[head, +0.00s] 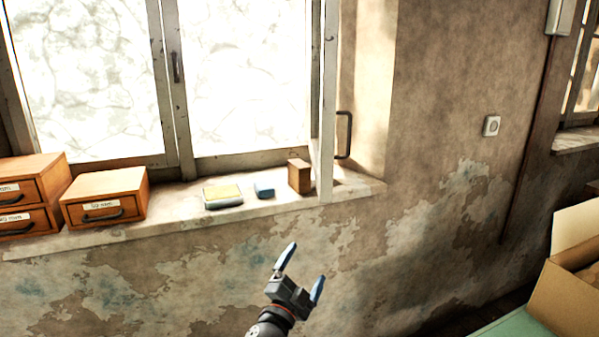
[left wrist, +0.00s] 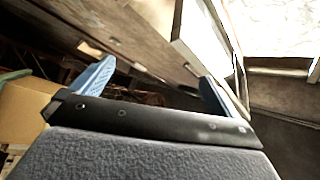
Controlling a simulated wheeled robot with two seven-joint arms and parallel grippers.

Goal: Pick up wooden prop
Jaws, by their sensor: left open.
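The wooden prop (head: 299,177) is a small upright brown block on the window sill, beside the lower edge of the open window sash (head: 327,120). My left gripper (head: 301,271) is open and empty, in front of the wall below the sill and apart from the prop. In the left wrist view its two blue fingers (left wrist: 155,85) are spread with nothing between them. I cannot make out the prop in the left wrist view. My right gripper is not in view.
On the sill (head: 180,217) stand wooden drawer boxes (head: 105,196), a yellow-topped sponge or pad (head: 223,195) and a small blue block (head: 264,190). The sash with its handle (head: 344,135) juts out by the prop. A cardboard box (head: 570,295) is at right.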

